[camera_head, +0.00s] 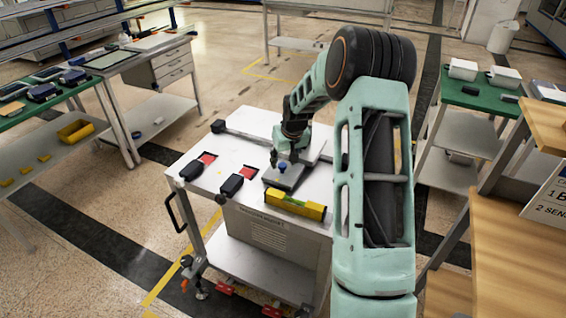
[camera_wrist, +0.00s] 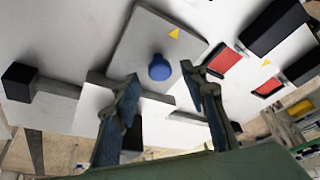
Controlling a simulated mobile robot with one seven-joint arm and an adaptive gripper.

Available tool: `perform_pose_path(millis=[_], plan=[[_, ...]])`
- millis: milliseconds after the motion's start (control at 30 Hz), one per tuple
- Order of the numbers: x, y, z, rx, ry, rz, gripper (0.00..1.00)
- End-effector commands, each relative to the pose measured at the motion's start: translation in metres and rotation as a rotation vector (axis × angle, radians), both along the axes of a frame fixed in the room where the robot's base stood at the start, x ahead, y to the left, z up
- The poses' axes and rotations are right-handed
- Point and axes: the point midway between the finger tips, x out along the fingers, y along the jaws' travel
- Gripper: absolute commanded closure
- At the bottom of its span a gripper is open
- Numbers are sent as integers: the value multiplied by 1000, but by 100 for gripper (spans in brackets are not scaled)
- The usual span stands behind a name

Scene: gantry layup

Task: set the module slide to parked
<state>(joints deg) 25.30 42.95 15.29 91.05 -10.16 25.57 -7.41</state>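The module slide appears to be a grey plate (camera_head: 287,178) with a round blue knob (camera_head: 283,167), on the white cart top. In the wrist view the plate (camera_wrist: 143,42) carries a yellow triangle near one edge, and the knob (camera_wrist: 159,67) stands up from it. A second yellow triangle (camera_wrist: 266,63) lies on the white surface beyond the plate's edge. My gripper (camera_head: 279,158) points down just above the knob in the head view. In the wrist view my gripper (camera_wrist: 164,78) is open, its fingers on either side of the knob, with gaps visible. Contact is not seen. No parked label is readable.
Red pads (camera_head: 208,158) and black blocks (camera_head: 232,185) lie left of the plate. A yellow level-like bar (camera_head: 295,204) lies close in front of it. Another black block (camera_head: 218,126) sits at the cart's back corner. Green-topped benches (camera_head: 480,95) stand either side.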

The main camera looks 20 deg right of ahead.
Motion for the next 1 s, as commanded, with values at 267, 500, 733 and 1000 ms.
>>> perform_pose_path(millis=[267,500,733,1000], plan=[[8,0,-18,-1,-1,1,61],[8,0,-18,-1,-2,1,61],[8,0,-18,-1,-2,1,83],[8,0,-18,-1,-1,0,100]])
